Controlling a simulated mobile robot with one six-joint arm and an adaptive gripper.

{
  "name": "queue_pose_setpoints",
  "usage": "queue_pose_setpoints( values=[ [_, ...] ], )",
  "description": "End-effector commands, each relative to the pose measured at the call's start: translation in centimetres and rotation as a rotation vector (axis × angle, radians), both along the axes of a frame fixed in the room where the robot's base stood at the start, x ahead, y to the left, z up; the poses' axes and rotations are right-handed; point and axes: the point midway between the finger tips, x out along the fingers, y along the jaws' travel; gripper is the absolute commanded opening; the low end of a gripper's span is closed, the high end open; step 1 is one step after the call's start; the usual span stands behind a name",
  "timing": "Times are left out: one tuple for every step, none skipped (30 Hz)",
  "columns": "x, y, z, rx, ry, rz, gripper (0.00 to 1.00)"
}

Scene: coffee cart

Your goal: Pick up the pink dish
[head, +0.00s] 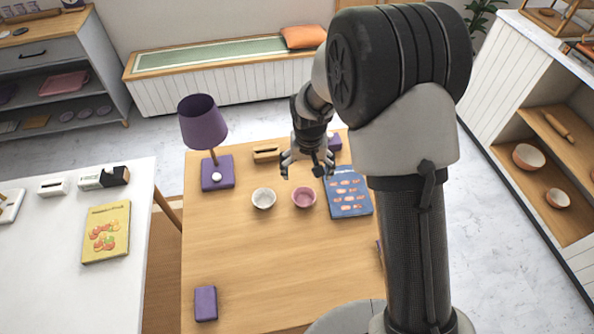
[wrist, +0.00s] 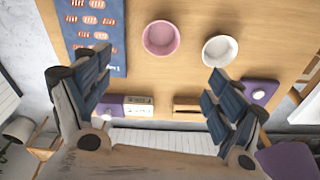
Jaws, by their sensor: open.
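The pink dish (head: 304,197) is a small round bowl standing upright on the wooden table, right of a similar white bowl (head: 264,198). In the wrist view the pink dish (wrist: 161,38) is near the top middle, with the white bowl (wrist: 220,50) to its right. My gripper (head: 306,168) is open and empty above the table, close to the pink dish on its far side. In the wrist view its two fingers (wrist: 158,85) are spread wide, with the dish beyond their tips and touching neither.
A blue menu board (head: 348,192) lies right of the dish. A purple lamp (head: 203,122) stands at the table's far left. A wooden block (head: 266,154) sits behind the bowls. A purple box (head: 205,303) lies at front left. The table's middle front is clear.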

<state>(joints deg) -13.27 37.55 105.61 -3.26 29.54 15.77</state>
Motion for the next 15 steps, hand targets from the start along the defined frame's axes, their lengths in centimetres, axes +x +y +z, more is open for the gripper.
queue_pose_setpoints(
  values=[
    [0.1, 0.2, -0.9, -0.001, 0.007, 0.001, 0.86],
    [0.2, 0.3, -1.3, -0.001, 0.008, 0.000, 0.86],
    [0.3, 0.4, -1.8, -0.002, 0.009, 0.000, 0.86],
    [0.4, 0.5, -2.1, -0.002, 0.010, 0.000, 0.86],
    [0.4, 0.5, -2.5, -0.002, 0.011, 0.000, 0.86],
    [0.4, 0.5, -3.1, -0.002, 0.012, -0.001, 0.86],
    [0.4, 0.5, -3.6, -0.002, 0.013, -0.001, 0.86],
    [0.5, 0.5, -4.1, -0.002, 0.013, -0.001, 0.86],
    [0.6, 0.4, -5.0, -0.002, 0.013, -0.001, 0.86],
    [0.7, 0.4, -5.7, -0.002, 0.013, 0.000, 0.86],
    [0.8, 0.4, -6.3, -0.002, 0.013, 0.000, 0.86],
    [0.8, 0.4, -7.3, -0.003, 0.014, 0.000, 0.86],
    [0.9, 0.4, -7.9, -0.002, 0.013, 0.000, 0.86],
    [1.0, 0.4, -8.6, -0.002, 0.013, 0.000, 0.86],
    [1.1, 0.4, -9.4, -0.002, 0.014, 0.000, 0.86]
  ],
)
